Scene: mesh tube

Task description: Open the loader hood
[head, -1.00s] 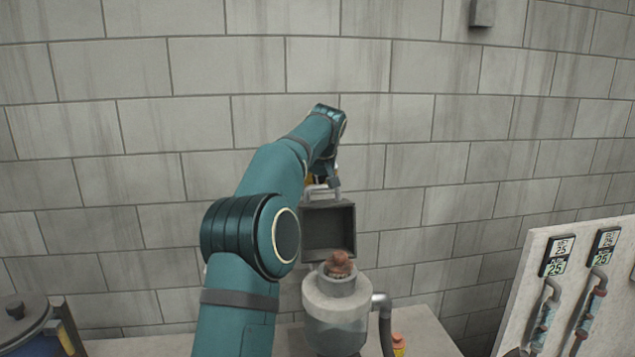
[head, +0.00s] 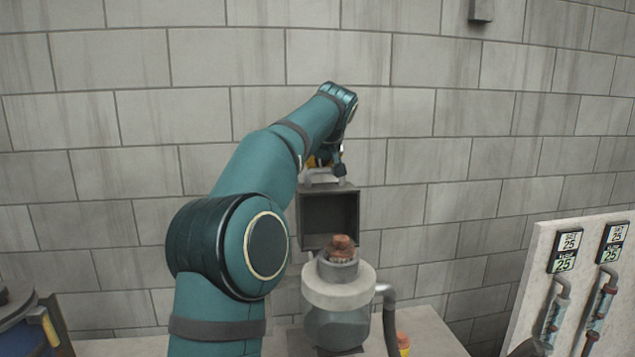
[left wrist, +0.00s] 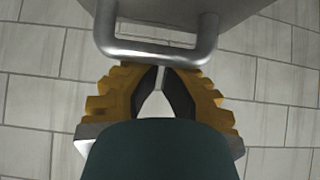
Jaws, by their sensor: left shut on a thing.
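The loader (head: 338,325) stands on the table, with a clear lower body and a pale collar (head: 338,290). A reddish-brown rough mass (head: 341,247) shows in its open mouth. The dark grey hood (head: 328,215) is raised above and behind the mouth, its hollow inside facing me. My left gripper (head: 325,172) is at the hood's top and is shut on the metal handle. In the left wrist view the yellow-sided fingers (left wrist: 160,75) meet at the U-shaped handle (left wrist: 155,52). The forearm partly covers the gripper in the head view. My right gripper is not in view.
A hose (head: 388,310) leaves the loader's right side, near a small yellow-and-orange container (head: 402,343). A panel with labelled gauges (head: 568,248) stands at the right. A dark drum-like object (head: 18,315) is at the lower left. A block wall (head: 450,120) closes the back.

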